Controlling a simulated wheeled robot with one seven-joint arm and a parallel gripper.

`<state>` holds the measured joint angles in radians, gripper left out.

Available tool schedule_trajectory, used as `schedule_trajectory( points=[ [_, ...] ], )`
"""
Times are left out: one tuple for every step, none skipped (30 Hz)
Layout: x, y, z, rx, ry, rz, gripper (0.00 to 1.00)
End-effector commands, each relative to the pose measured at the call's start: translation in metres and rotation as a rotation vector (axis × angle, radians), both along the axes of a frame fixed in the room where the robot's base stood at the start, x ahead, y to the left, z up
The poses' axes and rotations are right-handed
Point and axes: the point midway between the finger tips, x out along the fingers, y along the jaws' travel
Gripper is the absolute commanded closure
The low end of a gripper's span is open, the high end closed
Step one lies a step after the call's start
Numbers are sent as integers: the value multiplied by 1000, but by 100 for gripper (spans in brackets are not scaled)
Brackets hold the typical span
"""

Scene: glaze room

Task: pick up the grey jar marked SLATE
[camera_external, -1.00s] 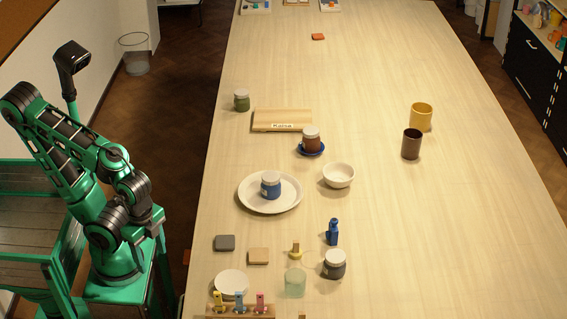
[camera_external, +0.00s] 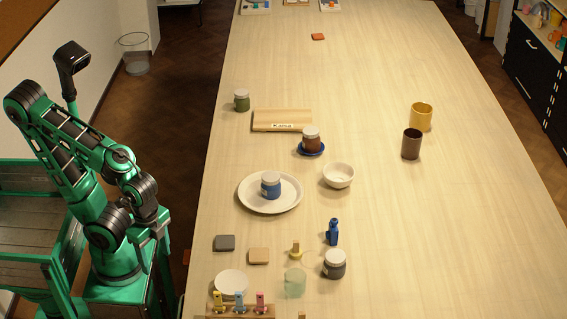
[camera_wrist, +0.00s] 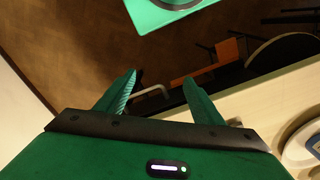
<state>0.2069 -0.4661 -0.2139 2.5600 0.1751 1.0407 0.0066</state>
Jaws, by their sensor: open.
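A dark grey jar (camera_external: 334,267) with a pale lid stands upright near the front of the long table, right of a pale green glass. It is the only grey jar I see; I cannot read a label on it. My gripper (camera_wrist: 160,80) is open in the wrist view, with nothing between its fingers. It is well away from the grey jar, at the table's left side. In the external view my gripper is not clearly seen behind my arm. The grey jar does not show in the wrist view.
A blue bottle (camera_external: 332,232) stands just behind the grey jar, and the green glass (camera_external: 295,283) to its left. A plate (camera_external: 252,204) bears a blue jar (camera_external: 271,187).

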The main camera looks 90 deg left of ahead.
Motion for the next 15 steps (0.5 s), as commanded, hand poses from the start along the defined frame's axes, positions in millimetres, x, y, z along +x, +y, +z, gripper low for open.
schedule_trajectory(
  points=[
    [0, 0, 0, 0, 0, 0, 39],
    [0, 0, 0, 0, 0, 0, 34],
    [0, 0, 0, 0, 0, 0, 32],
    [0, 0, 0, 0, 0, 0, 32],
    [0, 0, 0, 0, 0, 0, 32],
    [0, 0, 0, 0, 0, 0, 32],
    [0, 0, 0, 0, 0, 0, 32],
    [0, 0, 0, 0, 0, 0, 32],
    [0, 0, 0, 0, 0, 0, 32],
    [0, 0, 0, 0, 0, 0, 32],
    [-3, 0, 2, -1, -3, 1, 32],
    [-11, 0, 7, 0, -15, 1, 32],
    [-12, 0, 10, -1, -16, 0, 32],
    [-13, 0, 14, -1, -18, -1, 32],
    [-12, 0, 20, -2, -20, -1, 32]
  ],
)
